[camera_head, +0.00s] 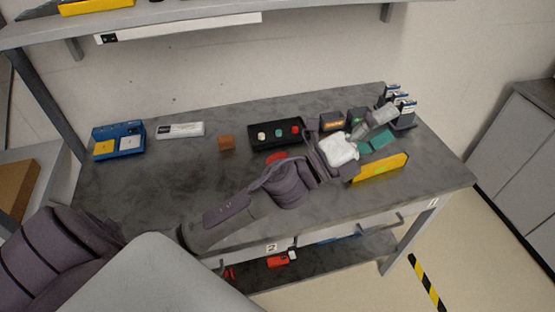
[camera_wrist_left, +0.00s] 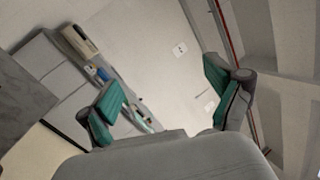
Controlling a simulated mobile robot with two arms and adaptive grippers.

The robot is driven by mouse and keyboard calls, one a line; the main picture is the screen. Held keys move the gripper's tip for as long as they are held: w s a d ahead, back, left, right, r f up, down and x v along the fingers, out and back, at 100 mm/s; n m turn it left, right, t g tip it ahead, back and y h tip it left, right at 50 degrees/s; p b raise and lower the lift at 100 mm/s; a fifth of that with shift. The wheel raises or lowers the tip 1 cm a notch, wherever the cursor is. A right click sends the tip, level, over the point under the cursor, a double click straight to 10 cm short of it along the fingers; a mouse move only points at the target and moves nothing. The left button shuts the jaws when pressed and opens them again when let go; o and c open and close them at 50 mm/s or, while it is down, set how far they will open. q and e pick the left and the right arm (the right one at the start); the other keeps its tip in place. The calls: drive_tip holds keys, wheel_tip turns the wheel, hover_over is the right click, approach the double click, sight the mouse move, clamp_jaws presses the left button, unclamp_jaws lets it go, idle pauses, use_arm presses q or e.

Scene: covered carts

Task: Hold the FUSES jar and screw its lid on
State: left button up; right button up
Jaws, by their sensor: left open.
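My left gripper (camera_head: 382,126) reaches over the right end of the grey workbench. In the left wrist view it (camera_wrist_left: 163,76) is open, with teal pads apart and nothing between them. A container with an orange label (camera_head: 332,122) stands just behind the gripper, partly hidden; I cannot read it, so I cannot tell if it is the FUSES jar. A dark object (camera_head: 355,115) sits beside it, partly covered by the gripper. I cannot make out a loose lid. My right gripper is not in view.
On the workbench (camera_head: 170,190) are a blue bin (camera_head: 131,130), a brown block (camera_head: 226,142), a black tray with coloured pieces (camera_head: 256,144), a yellow bar (camera_head: 379,167) and dark holders (camera_head: 404,122). The left front of the top is clear. A shelf (camera_head: 200,14) hangs above.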

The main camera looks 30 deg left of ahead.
use_arm(q)
drive_tip(key=s+d+m+g+h, duration=0.2)
drive_tip(key=d+m+g+h, duration=0.3)
drive_tip(key=m+g, duration=0.5)
wheel_tip(320, 180, down, 8)
drive_tip(key=a+m+g+y, duration=0.2)
drive_tip(key=m+g+y, duration=0.45)
drive_tip(key=m, duration=0.75)
drive_tip(key=w+a+m+g+y, duration=0.1)
drive_tip(key=a+y, duration=1.1)
drive_tip(key=a, duration=1.4)
drive_tip(key=shift+w+a+f+m, duration=0.15)
drive_tip(key=shift+w+f+m, duration=0.1)
drive_tip(key=shift+f+m, duration=0.05)
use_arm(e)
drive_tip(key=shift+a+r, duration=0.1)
use_arm(q)
drive_tip(key=shift+f+g, duration=0.1)
drive_tip(key=shift+g, duration=0.15)
drive_tip(key=p, duration=0.2)
hover_over(278, 160)
wheel_tip(278, 160, down, 8)
drive_tip(key=shift+s+a+r, duration=0.1)
drive_tip(key=shift+s+r, duration=0.05)
drive_tip(key=shift+f, duration=0.4)
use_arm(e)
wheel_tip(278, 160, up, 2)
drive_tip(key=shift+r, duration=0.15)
